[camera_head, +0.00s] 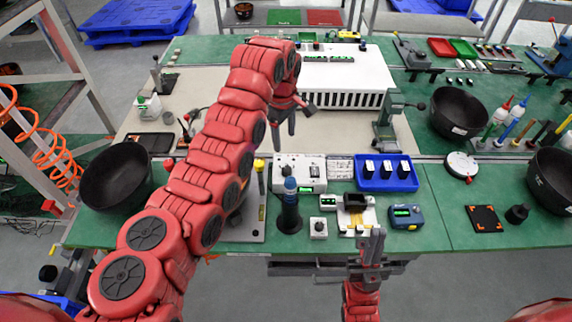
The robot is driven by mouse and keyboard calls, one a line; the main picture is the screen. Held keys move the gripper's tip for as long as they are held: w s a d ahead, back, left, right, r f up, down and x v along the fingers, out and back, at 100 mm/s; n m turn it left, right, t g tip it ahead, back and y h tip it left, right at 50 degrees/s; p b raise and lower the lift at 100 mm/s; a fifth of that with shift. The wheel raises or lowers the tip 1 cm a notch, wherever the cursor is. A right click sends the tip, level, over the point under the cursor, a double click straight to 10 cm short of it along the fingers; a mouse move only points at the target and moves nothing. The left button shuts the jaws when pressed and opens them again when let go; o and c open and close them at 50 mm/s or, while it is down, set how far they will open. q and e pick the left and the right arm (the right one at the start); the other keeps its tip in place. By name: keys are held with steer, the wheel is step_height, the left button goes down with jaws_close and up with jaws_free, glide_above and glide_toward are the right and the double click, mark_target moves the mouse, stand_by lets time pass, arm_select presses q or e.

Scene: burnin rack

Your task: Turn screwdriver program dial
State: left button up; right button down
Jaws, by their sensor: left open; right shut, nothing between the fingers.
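A white controller box (311,172) with small green displays and dark knobs sits on the green bench in front of the beige mat. A dark upright tool with a blue top (290,205) stands just in front of it. A small white box with a dark knob (318,228) sits near the bench's front edge. I cannot tell which knob is the screwdriver program dial. My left gripper (285,122) is open and empty, pointing down over the mat, behind the controller box. My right gripper (371,246) is shut and empty at the front edge, right of the small box.
A blue tray (361,184) with black parts lies right of the controller. A blue-grey meter (406,216) stands near the front edge. A large white slotted unit (345,80) stands at the back. Black bowls (115,178) sit at both sides. My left arm hides the bench's left middle.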

arm_select(q)
glide_above(286, 169)
step_height(286, 169, down, 6)
steer(key=shift+s+a+r+b, duration=0.15)
steer(key=shift+b, duration=0.2)
step_height(286, 169, down, 6)
steer(key=shift+r+p, duration=0.25)
steer(key=shift+p, duration=0.85)
steer(key=shift+w+f, duration=0.25)
steer(key=shift+f, duration=0.95)
jaws_close()
